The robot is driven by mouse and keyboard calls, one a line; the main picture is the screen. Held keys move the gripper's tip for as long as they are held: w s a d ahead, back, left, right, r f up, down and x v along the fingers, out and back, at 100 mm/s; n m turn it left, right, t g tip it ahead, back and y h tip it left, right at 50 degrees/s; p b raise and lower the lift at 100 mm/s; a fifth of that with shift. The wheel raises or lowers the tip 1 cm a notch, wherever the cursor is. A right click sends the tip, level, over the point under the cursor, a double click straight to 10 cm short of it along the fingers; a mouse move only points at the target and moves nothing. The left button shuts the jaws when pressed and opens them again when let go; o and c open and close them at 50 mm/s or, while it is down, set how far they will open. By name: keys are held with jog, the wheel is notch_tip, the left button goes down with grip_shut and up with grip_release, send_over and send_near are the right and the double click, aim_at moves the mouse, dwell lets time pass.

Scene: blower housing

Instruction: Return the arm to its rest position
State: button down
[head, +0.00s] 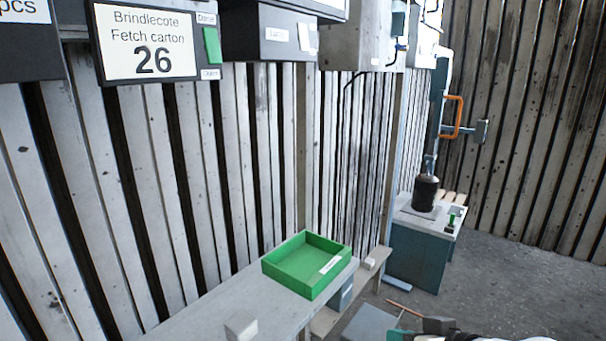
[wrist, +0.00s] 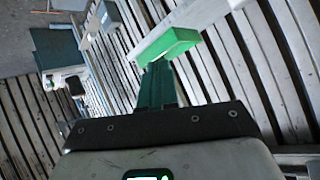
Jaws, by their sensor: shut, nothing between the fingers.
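My gripper (head: 397,334) shows at the bottom edge of the head view, with green fingers and a dark palm; most of the arm is cut off. In the wrist view its green fingers (wrist: 157,72) are together and hold nothing. The green tray (head: 306,264) sits on the grey bench, to the left of my gripper in the head view. The tray (wrist: 172,44) shows past the fingertips in the wrist view; the gap between them is hard to judge.
The grey bench (head: 205,315) runs along the slatted wall and bears a small pale block (head: 240,325). A teal machine stand (head: 418,255) with a dark cylinder (head: 426,193) stands at the back right. A sign reading 26 (head: 150,42) hangs upper left. The floor (head: 520,285) at right is clear.

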jog(key=s+d+f+m+g+h, duration=0.1)
jog(key=s+d+f+g+h, duration=0.15)
jog(key=s+f, duration=0.6)
jog(key=s+d+f+m+g+h, duration=0.15)
jog(key=s+d+f, duration=0.25)
jog(key=s+f, duration=0.4)
jog(key=s+d+f+g, duration=0.2)
jog(key=s+f, duration=0.2)
jog(key=s, duration=0.3)
jog(key=s+d+f+g+h, duration=0.1)
jog(key=s+d+f+g, duration=0.1)
jog(key=s+f, duration=0.2)
jog(key=s, duration=0.3)
jog(key=shift+s+d+f+g, duration=0.25)
jog(key=shift+d+g, duration=0.15)
jog(key=shift+n, duration=0.25)
